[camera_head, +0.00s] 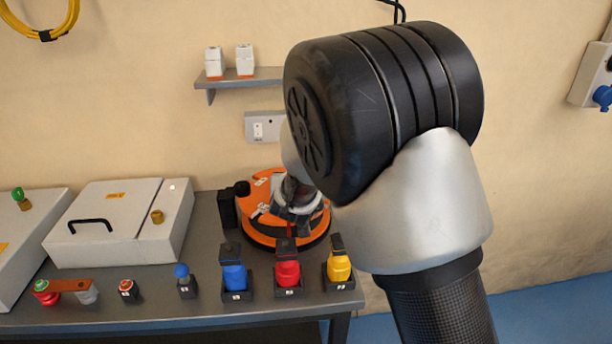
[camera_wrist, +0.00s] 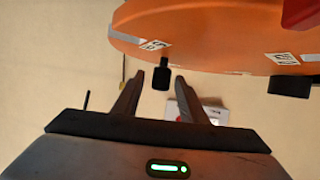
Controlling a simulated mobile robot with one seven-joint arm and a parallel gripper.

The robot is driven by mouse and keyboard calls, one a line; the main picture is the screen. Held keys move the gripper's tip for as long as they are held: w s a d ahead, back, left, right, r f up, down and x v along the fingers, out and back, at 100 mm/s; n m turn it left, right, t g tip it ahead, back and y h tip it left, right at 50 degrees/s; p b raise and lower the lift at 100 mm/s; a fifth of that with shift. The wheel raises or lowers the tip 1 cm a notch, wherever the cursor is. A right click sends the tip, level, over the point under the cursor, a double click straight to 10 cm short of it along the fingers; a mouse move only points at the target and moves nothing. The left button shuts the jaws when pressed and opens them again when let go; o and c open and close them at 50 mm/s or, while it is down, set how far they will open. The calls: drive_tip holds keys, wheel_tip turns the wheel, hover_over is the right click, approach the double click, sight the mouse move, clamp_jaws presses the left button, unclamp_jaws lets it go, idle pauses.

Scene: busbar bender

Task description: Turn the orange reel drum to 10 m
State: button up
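The orange reel drum (camera_head: 258,186) sits at the back right of the bench, partly hidden by my arm. In the wrist view the drum (camera_wrist: 210,30) fills the top, with white printed labels on its rim that I cannot read with certainty. A short black peg (camera_wrist: 162,75) sticks out below the rim. My gripper (camera_wrist: 158,80) is open, its two fingers apart with the peg showing in the gap near their tips. I cannot tell whether either finger touches it. In the head view my gripper (camera_head: 292,222) is over the drum and only partly visible.
Blue (camera_head: 233,273), red (camera_head: 287,268) and yellow (camera_head: 339,265) capped items stand in black holders along the front edge. A black block (camera_head: 227,208) stands left of the drum. A grey box (camera_head: 110,220) lies farther left. A shelf (camera_head: 262,78) hangs above.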

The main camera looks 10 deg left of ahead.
drive_tip(key=p+v, duration=0.3)
drive_tip(key=v, duration=1.4)
drive_tip(key=shift+s, duration=0.25)
drive_tip(key=shift+r, duration=0.1)
